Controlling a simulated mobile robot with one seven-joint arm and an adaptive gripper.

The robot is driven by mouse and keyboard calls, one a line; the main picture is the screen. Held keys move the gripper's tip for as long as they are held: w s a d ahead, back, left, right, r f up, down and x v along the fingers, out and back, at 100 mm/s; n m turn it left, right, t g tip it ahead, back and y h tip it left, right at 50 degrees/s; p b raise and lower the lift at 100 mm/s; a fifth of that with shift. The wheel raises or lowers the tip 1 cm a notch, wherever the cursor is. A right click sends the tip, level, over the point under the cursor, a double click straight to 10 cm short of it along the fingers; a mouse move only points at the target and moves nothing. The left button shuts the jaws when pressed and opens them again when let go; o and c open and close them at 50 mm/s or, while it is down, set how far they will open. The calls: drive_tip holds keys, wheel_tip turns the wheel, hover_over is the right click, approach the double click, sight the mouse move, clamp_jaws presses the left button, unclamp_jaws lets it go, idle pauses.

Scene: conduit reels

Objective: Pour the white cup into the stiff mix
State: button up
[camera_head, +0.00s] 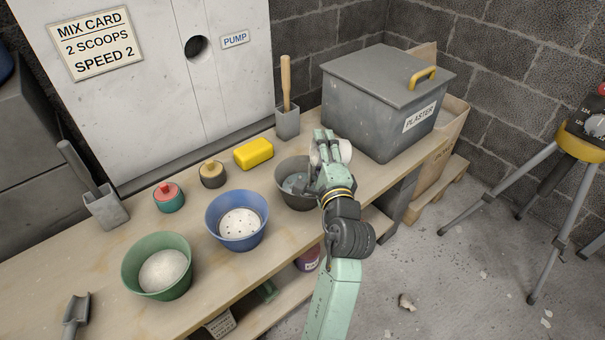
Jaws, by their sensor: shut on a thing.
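My gripper (328,163) is shut on the white cup (317,156), above the right rim of a dark grey bowl (283,176). The fingers hide much of the cup, so its tilt and contents cannot be told. The grey bowl holds a grey, wet-looking mix, partly hidden by my arm. To its left, a blue bowl (210,219) holds a white mix dotted with small dark holes. A green bowl (133,271) farther left holds a pale, grainy mix. Nothing visibly marks which mix is the stiff one.
Behind the bowls are a yellow block (254,152), a dark jar (212,174) and a red-lidded teal jar (168,197). A grey holder with a wooden-handled tool (286,85) and the grey PLASTER bin (365,110) stand near my gripper. A scoop (75,312) lies front left.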

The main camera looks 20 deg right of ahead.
drive_tip(key=shift+a+f+n, duration=0.2)
drive_tip(key=shift+a+n, duration=0.1)
drive_tip(key=shift+w+a+r+n+b, duration=0.15)
drive_tip(key=shift+a+n+b, duration=0.15)
drive_tip(key=shift+n, duration=0.55)
drive_tip(key=shift+a+r+n+b, duration=0.1)
drive_tip(key=shift+a+n+b, duration=0.15)
drive_tip(key=shift+n, duration=0.6)
idle(1.8)
drive_tip(key=shift+w+a+n+b, duration=0.1)
drive_tip(key=shift+a+n+b, duration=0.25)
drive_tip(key=shift+n, duration=0.85)
drive_tip(key=shift+w+a+n+b, duration=0.1)
drive_tip(key=shift+a+n+b, duration=0.25)
drive_tip(key=shift+n, duration=0.85)
idle(1.6)
